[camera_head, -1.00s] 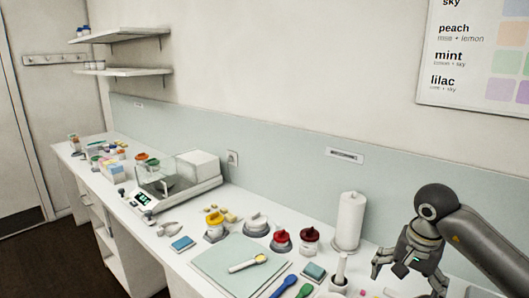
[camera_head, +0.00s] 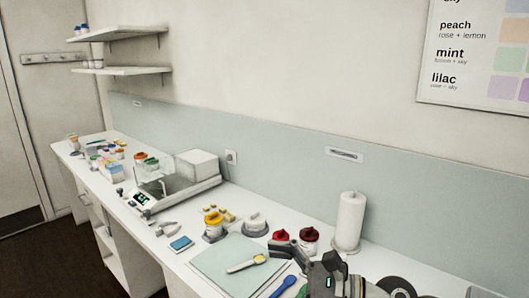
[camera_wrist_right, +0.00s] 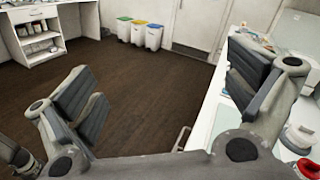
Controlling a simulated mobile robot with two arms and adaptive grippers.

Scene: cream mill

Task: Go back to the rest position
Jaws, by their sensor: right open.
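My right gripper (camera_head: 303,265) is over the front right part of the white counter (camera_head: 185,262), its arm coming in from the lower right. It covers part of the counter and some small items there. In the right wrist view the two grey-padded fingers of the right gripper (camera_wrist_right: 168,72) stand wide apart with nothing between them, with dark floor behind. My left gripper is not in the head view.
The wrist view shows open floor (camera_wrist_right: 140,95) and coloured-lid bins (camera_wrist_right: 138,32).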

